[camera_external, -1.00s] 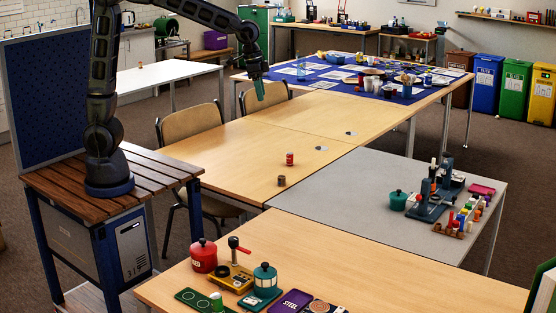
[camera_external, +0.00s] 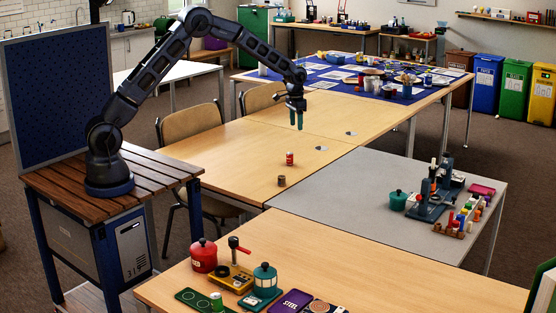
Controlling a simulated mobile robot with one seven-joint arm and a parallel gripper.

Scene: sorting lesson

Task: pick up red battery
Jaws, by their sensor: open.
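A small red cylinder with a light band, the red battery (camera_external: 290,159), stands upright on the wooden table (camera_external: 235,155). My gripper (camera_external: 297,128) points down above the table, behind and a little above the battery in the picture, and apart from it. Its two green-tipped fingers are spread with nothing between them. A short brown cylinder (camera_external: 281,181) stands on the table in front of the battery.
Two flat grey pieces (camera_external: 350,134) lie to the right of the battery. A grey table (camera_external: 350,200) at right holds a teal pot (camera_external: 397,200) and a dark apparatus (camera_external: 432,195). The wood around the battery is mostly clear.

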